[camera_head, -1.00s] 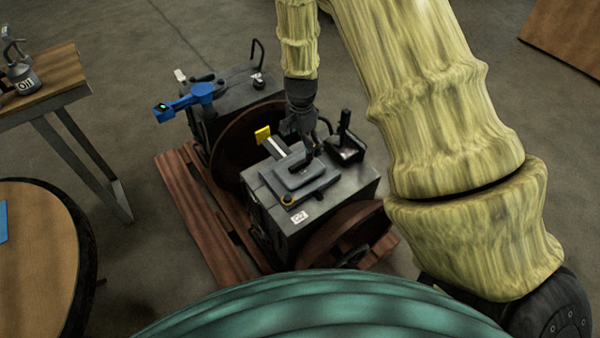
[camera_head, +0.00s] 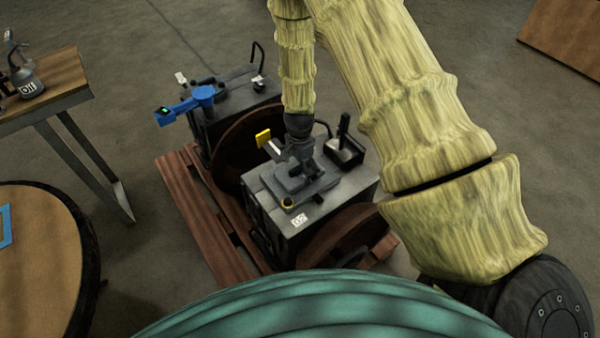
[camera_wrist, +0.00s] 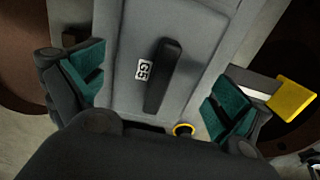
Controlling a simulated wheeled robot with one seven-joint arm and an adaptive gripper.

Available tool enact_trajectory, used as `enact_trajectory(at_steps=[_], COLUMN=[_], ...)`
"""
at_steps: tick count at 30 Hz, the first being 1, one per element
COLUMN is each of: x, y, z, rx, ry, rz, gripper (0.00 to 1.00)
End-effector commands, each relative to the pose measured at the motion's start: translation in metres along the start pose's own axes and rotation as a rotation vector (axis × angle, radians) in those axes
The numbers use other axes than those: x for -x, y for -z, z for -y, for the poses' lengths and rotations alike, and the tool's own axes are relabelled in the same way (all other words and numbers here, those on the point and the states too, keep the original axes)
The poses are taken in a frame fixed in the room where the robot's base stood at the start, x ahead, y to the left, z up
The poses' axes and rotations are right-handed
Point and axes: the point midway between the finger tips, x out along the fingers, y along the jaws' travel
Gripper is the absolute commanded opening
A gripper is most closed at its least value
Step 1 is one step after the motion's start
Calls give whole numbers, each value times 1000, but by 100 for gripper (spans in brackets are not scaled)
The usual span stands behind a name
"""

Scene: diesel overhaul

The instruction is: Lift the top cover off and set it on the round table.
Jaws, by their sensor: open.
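The top cover (camera_head: 284,186) is a grey raised plate on top of the dark engine block (camera_head: 320,212). In the wrist view the cover (camera_wrist: 196,60) carries a dark bar handle (camera_wrist: 163,76) with a small white label beside it. My gripper (camera_head: 303,163) is over the cover and hides part of it and the handle. In the wrist view my gripper (camera_wrist: 157,91) is open, its teal pads apart on either side of the handle, not touching it. The round table (camera_head: 45,260) stands at lower left, its visible top mostly bare.
A blue-framed item (camera_head: 5,225) lies at the round table's left. A wooden table (camera_head: 65,75) with an oil can (camera_head: 27,85) stands upper left. A blue tool (camera_head: 190,103) rests on the engine. A yellow tab (camera_head: 263,137) and a black box (camera_head: 345,150) flank the cover. The engine sits on a pallet (camera_head: 190,195).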

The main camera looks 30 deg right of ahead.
Motion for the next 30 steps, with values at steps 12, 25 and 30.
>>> enact_trajectory(at_steps=[12, 25, 30], x=[-12, -11, -9], y=[0, 0, 0], z=[0, 0, 0], rx=[1, 1, 1], ry=[0, 1, 1], rz=[0, -1, -1], gripper=[100, 56, 56])
